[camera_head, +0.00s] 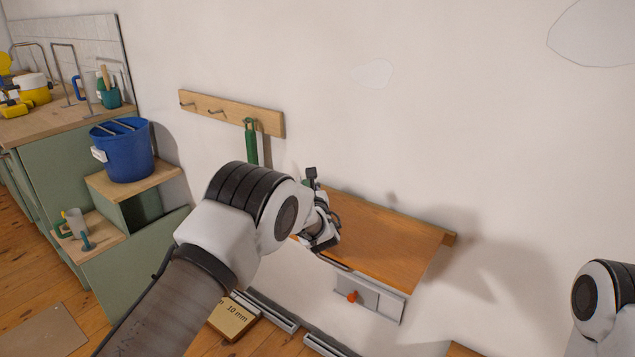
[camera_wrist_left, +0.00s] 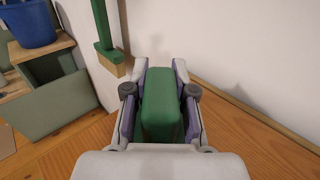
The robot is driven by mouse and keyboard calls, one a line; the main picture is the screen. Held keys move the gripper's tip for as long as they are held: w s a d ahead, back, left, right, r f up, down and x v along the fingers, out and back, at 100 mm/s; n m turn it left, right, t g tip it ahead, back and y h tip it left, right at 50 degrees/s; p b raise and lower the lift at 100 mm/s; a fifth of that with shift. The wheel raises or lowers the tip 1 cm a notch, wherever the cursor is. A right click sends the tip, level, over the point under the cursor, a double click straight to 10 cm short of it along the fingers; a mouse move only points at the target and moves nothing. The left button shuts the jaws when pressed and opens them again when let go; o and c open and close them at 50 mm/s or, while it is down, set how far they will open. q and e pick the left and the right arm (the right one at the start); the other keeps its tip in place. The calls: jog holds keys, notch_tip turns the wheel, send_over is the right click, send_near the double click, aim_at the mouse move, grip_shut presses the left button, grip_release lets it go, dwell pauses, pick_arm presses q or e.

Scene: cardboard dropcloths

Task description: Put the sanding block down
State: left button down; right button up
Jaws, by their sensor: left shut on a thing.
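The sanding block (camera_wrist_left: 160,105) is green and fills the space between the two fingers in the left wrist view. My left gripper (camera_head: 320,228) is shut on it, with a finger on each side. In the head view the gripper is partly behind my own forearm, at the left end of a wooden wall shelf (camera_head: 390,245), and the block is almost wholly hidden. The shelf top also shows in the left wrist view (camera_wrist_left: 245,135), below and right of the block. I cannot tell whether the block touches it. My right gripper is out of view.
A peg rail (camera_head: 225,110) with a green hanging tool (camera_head: 251,145) is on the wall behind the arm. A blue bucket (camera_head: 122,155) stands on a stepped cabinet at left. The shelf top is bare right of the gripper. A panel with an orange knob (camera_head: 352,296) is below its front.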

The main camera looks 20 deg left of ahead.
pick_arm(q)
jog(key=shift+w+d+f, duration=0.1)
jog(key=shift+d+f, duration=0.15)
jog(key=shift+f, duration=0.15)
jog(key=shift+d+r, duration=0.15)
jog(key=shift+d, duration=0.15)
jog(key=shift+a+r, duration=0.1)
jog(key=shift+a, duration=0.05)
jog(key=shift+s+a, duration=0.2)
jog(key=shift+a, duration=0.1)
jog(key=c, duration=1.4)
grip_release()
jog(key=shift+f, duration=0.25)
jog(key=o, duration=0.4)
jog(key=shift+d, duration=0.1)
jog(key=shift+o, duration=0.2)
jog(key=shift+w+d, duration=0.1)
jog(key=shift+r, duration=0.1)
